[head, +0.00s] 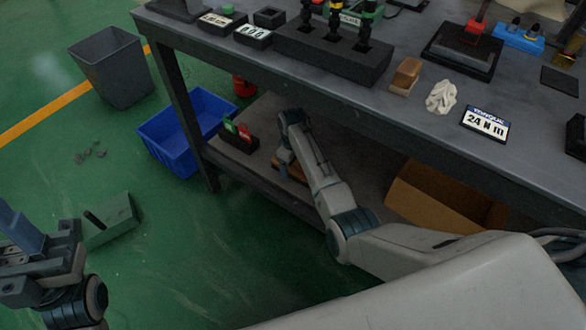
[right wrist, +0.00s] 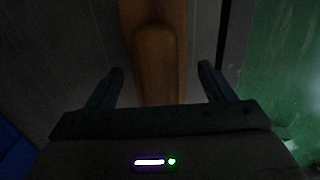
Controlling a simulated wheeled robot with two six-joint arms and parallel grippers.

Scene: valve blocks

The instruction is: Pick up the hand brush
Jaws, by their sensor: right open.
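The hand brush (head: 296,174) lies on the lower shelf of the bench, mostly hidden in the head view by my right gripper (head: 284,158). In the right wrist view its wooden handle (right wrist: 155,50) runs between the two fingers of my right gripper (right wrist: 161,78). The jaws are open, with a gap on each side of the handle. My left gripper (head: 28,245) is at the left edge of the head view, far from the brush; its jaw opening is unclear.
The bench top (head: 330,92) overhangs the lower shelf. A small dark holder with green and red items (head: 235,138) sits left of the brush. A cardboard box (head: 440,196) is to the right. A blue bin (head: 187,130), grey bin (head: 112,70) and green dustpan (head: 112,222) stand on the floor.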

